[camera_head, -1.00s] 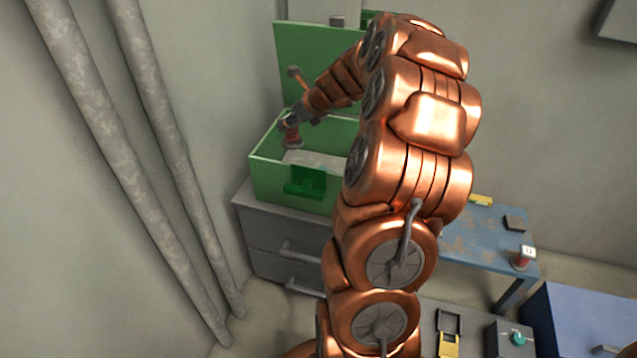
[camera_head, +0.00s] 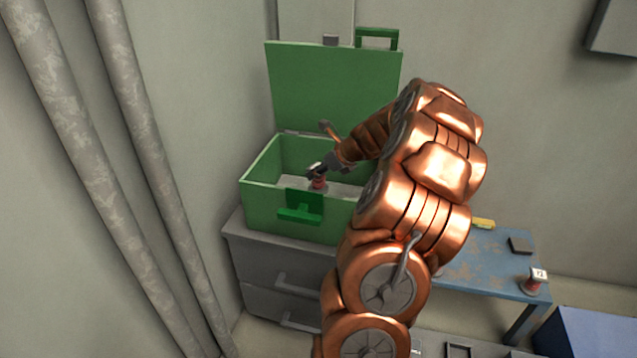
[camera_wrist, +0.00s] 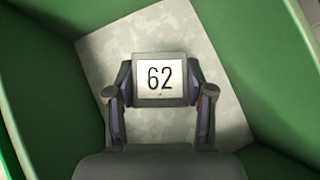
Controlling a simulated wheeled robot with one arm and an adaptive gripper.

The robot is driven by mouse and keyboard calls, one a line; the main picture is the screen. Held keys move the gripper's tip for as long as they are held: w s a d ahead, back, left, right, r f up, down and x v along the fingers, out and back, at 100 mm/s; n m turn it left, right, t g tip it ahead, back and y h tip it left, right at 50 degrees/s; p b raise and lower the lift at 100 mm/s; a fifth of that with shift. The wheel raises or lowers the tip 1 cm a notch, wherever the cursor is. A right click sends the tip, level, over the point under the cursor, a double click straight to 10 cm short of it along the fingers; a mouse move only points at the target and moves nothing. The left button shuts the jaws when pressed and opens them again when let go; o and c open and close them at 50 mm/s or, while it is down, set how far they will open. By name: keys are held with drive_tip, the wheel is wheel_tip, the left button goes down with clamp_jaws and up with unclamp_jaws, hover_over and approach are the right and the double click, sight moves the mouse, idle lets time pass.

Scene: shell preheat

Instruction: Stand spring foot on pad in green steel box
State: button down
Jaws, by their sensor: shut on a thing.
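The green steel box (camera_head: 262,207) stands open on a grey drawer cabinet, its lid raised at the back. A pale grey pad (camera_head: 345,190) covers its floor and fills much of the wrist view (camera_wrist: 130,45). My gripper (camera_head: 318,172) is inside the box, shut on the spring foot (camera_head: 319,184), a small reddish piece. In the wrist view, its square top plate reads "62" (camera_wrist: 160,79), between my two fingers (camera_wrist: 160,92). The foot looks upright over the pad. Its underside is hidden, so I cannot tell whether it touches the pad.
The box's green walls (camera_wrist: 35,70) rise around my gripper. A worn blue table (camera_head: 480,262) to the right holds a similar labelled piece (camera_head: 534,283), a dark block (camera_head: 520,245) and a yellow item (camera_head: 483,223). Grey pipes (camera_head: 150,150) run along the left wall.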

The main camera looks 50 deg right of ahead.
sight(324, 177)
drive_tip(key=shift+f+b, duration=0.45)
drive_tip(key=shift+f, duration=1.25)
drive_tip(key=shift+f, duration=0.1)
drive_tip(key=shift+c, duration=2.1)
unclamp_jaws()
